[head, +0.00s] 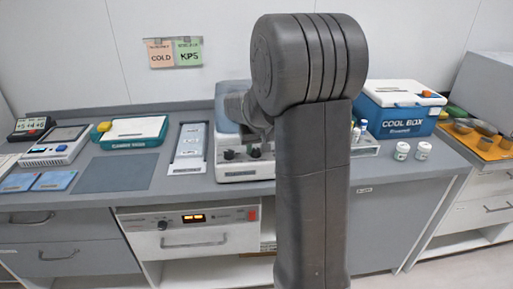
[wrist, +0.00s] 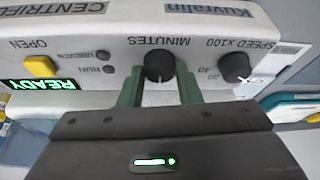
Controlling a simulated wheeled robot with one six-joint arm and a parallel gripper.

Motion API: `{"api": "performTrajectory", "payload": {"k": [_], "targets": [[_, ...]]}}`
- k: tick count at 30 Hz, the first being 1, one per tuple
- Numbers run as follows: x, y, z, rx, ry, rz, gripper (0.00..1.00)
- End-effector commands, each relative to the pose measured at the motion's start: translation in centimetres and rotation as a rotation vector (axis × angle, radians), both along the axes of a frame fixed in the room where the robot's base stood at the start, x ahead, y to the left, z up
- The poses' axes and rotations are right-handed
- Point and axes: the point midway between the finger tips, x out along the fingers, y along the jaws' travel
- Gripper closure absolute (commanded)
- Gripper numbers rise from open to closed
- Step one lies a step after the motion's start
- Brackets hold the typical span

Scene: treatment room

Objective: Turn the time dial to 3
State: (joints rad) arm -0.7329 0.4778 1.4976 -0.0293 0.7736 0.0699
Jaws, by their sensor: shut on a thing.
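The centrifuge (wrist: 118,27) shows its white front panel in the wrist view, with its lettering upside down. The black MINUTES dial (wrist: 159,67) is at upper centre, with a pale mark pointing down in the picture. My gripper (wrist: 160,84) has its two green fingers on either side of this dial, shut on it. Any numbers around the dial are hidden or too small to read. The SPEED X100 dial (wrist: 235,68) is to the right, apart from the fingers. In the head view the centrifuge (head: 246,171) is partly behind my arm, which hides the gripper.
A yellow OPEN button (wrist: 40,66) and a green READY display (wrist: 38,84) are at the left of the panel. A white strip tray (head: 190,148) stands left of the centrifuge. A blue cool box (head: 397,108) and two white jars (head: 402,151) stand to the right.

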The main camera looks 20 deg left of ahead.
Motion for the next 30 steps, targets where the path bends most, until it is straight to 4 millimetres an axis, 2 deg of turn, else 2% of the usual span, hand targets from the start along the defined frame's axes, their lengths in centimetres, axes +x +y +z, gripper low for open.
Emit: {"api": "performTrajectory", "payload": {"k": [4,5,7,8,16,20,23,30], "targets": [[0.0,0.0,0.0,-0.001,0.001,0.001,0.92],[0.0,0.0,0.0,-0.001,0.001,0.001,0.65],[0.0,0.0,0.0,-0.001,0.001,0.001,0.51],[0.0,0.0,0.0,-0.001,0.001,0.001,0.48],[0.0,0.0,0.0,0.0,0.0,0.001,0.48],[-0.2,-0.2,0.8,0.001,0.0,0.001,0.48],[-0.7,-0.5,2.3,0.003,-0.003,0.001,0.48],[-2.3,-1.9,7.4,0.004,-0.004,0.001,0.48]]}}
